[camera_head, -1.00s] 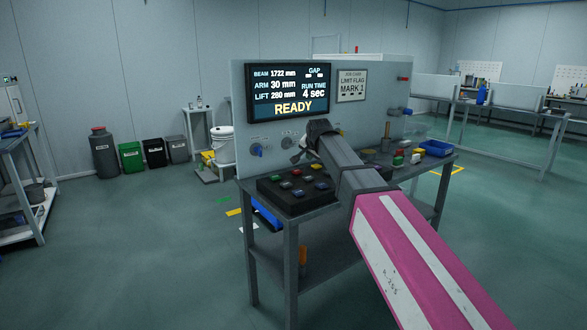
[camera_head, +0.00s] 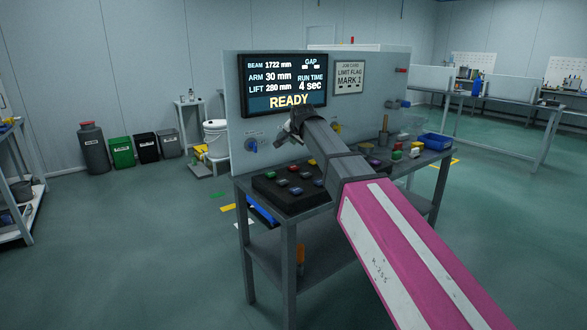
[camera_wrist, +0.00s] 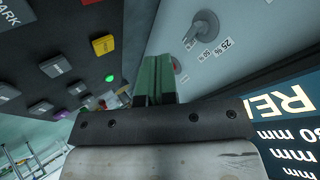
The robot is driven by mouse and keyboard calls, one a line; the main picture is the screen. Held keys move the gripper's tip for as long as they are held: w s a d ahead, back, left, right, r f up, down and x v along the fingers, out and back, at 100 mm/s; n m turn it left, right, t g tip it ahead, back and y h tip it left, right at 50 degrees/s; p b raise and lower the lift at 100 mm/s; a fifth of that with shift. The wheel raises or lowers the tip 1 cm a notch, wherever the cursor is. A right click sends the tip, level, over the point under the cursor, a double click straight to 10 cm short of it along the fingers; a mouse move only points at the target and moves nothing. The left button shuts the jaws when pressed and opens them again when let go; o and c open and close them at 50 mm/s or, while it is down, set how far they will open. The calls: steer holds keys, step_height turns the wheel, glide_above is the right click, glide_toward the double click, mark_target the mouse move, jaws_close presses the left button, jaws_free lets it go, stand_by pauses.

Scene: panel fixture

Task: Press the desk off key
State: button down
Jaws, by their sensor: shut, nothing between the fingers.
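A dark key box (camera_head: 268,195) with several coloured keys lies on the front left of the bench. Its keys also show in the wrist view: a yellow key (camera_wrist: 104,45), a grey key (camera_wrist: 55,66) and purple ones, beside a lit green lamp (camera_wrist: 110,78). The labels are too small or cut off to tell which key is desk off; one reads PARK. My gripper (camera_head: 281,138) is above the box's far side, in front of the upright panel, apart from the keys. Its fingers (camera_wrist: 155,80) are shut and empty in the wrist view.
The upright panel (camera_head: 232,100) stands behind the box, with a READY screen (camera_head: 285,83) and a blue knob (camera_head: 251,145). A grey dial (camera_wrist: 202,27) is close to my fingers. Coloured blocks and a blue tray (camera_head: 434,141) lie at the bench's right.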

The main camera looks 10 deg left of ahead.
mark_target(295, 167)
steer(key=shift+f, duration=3.75)
steer(key=shift+f, duration=0.2)
steer(key=shift+f, duration=0.2)
steer(key=shift+f, duration=0.45)
steer(key=shift+r, duration=0.9)
steer(key=shift+r, duration=2.5)
